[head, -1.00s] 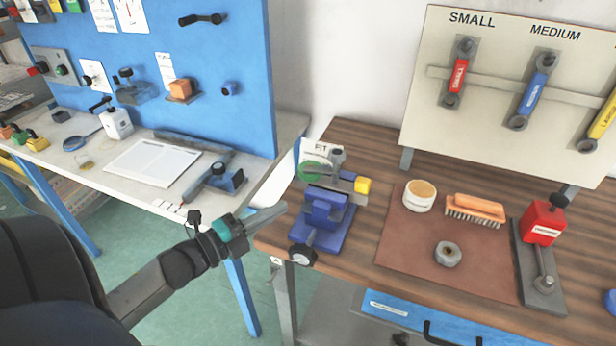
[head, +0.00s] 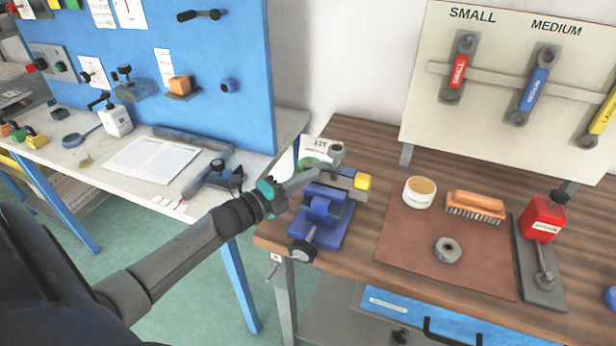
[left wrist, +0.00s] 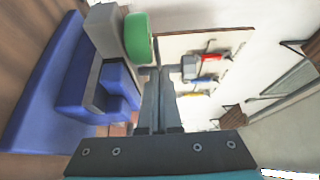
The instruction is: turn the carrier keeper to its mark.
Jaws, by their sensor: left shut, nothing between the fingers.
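A blue vise (head: 322,215) on the wooden bench holds a grey carrier (head: 346,181) with a yellow end block (head: 362,182). A green round piece (head: 308,164) sits at the carrier's left, partly hidden behind my gripper; in the left wrist view the green piece (left wrist: 139,38) shows near the fingertips. A grey upright part (head: 337,150) stands behind. I cannot tell which piece is the keeper, and no mark is readable. My left gripper (head: 318,173) is shut and empty, its tips at the carrier's green end; contact is unclear. My right gripper is not in view.
A white FIT card (head: 319,147) stands behind the vise. A brown mat (head: 400,245) to the right carries a round tin (head: 419,193), a brush (head: 475,207) and a grey nut (head: 447,250). A gap separates the two benches.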

